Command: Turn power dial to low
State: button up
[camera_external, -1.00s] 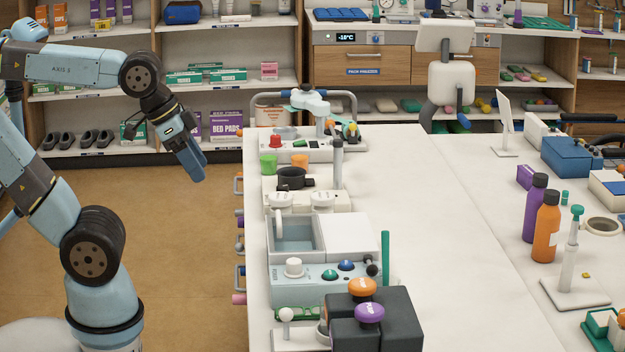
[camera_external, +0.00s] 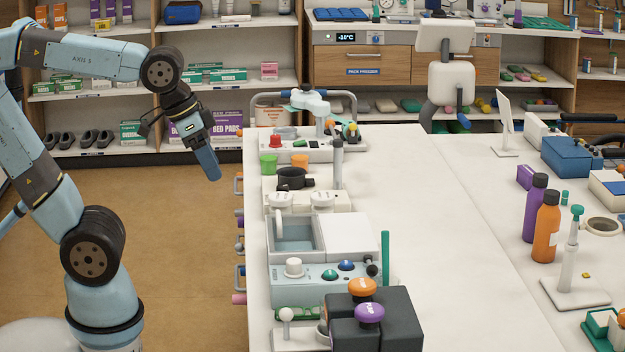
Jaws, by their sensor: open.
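Which part is the power dial cannot be told for sure. A white knob (camera_external: 293,267) stands on the light blue control panel (camera_external: 312,284) at the front left of the white table, beside a green and a blue knob (camera_external: 346,265). The panel is the front of a unit with an open basin (camera_external: 296,232). Any low marking is too small to read. My gripper (camera_external: 207,168) hangs over the floor left of the table's far left part, pointing down, apart from everything. Its blue fingers are seen edge-on and look empty.
A black block with orange and purple knobs (camera_external: 369,313) stands in front of the panel. A green upright rod (camera_external: 385,258) rises beside it. Handles and rails (camera_external: 239,278) stick out from the table's left edge. The table's middle is clear.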

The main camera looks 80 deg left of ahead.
jog(key=w+f+n+g, duration=0.3)
jog(key=w+n, duration=0.1)
jog(key=w, duration=0.5)
jog(key=n+g, duration=0.2)
jog(key=n, duration=0.2)
send_near(294, 260)
notch_tip(294, 260, down, 9)
jog(key=shift+s+f, duration=0.1)
jog(key=shift+f, duration=0.1)
jog(key=c, duration=1)
jog(key=shift+m, duration=0.3)
jog(key=shift+c, duration=0.2)
